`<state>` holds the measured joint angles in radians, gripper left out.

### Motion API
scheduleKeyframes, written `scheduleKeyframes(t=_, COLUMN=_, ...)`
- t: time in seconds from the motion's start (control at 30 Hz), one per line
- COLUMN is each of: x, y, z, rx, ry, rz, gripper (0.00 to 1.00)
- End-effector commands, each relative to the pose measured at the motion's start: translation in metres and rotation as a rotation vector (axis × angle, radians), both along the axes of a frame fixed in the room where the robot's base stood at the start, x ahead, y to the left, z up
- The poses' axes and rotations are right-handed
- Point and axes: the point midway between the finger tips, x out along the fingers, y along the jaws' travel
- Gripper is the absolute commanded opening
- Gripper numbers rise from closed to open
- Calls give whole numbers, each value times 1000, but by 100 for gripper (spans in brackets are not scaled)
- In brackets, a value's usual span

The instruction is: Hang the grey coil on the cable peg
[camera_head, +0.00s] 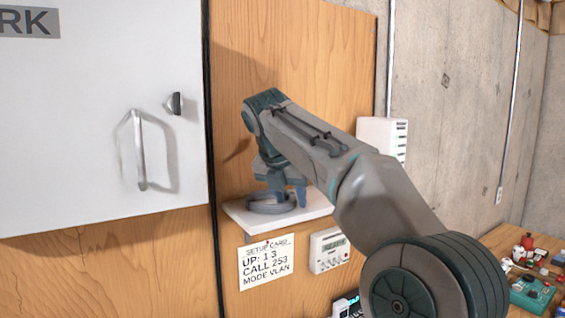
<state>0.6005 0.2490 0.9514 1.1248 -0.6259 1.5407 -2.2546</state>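The grey coil (262,208) lies flat on a small white shelf (240,218) fixed to the wooden panel. My gripper (287,194) points down at the right part of the coil, with its fingertips low and close to the shelf. Its fingers overlap the coil in this view, and I cannot tell whether they pinch it, touch it or stand open around it. I cannot make out a cable peg; my arm hides part of the panel.
A white cabinet door (90,100) with a handle (140,150) and black knob (176,103) stands at left. Below the shelf are a setup card (267,262) and small display box (329,250). A white wall box (382,140) is at right. A cluttered bench (500,240) is lower right.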

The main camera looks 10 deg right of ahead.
Motion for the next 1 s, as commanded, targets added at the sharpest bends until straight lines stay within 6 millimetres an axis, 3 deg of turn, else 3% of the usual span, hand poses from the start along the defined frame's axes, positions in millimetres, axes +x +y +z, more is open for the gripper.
scheduleKeyframes(t=0.1, x=-1, y=1, z=2, rx=0, ry=-2, rz=2, gripper=38)
scheduleKeyframes(t=0.5, x=-33, y=21, z=74, rx=3, ry=-2, rz=4, gripper=38)
scheduleKeyframes(t=0.73, x=-45, y=30, z=98, rx=3, ry=-1, rz=5, gripper=38)
scheduleKeyframes(t=1.0, x=-50, y=32, z=113, rx=2, ry=0, rz=2, gripper=38)
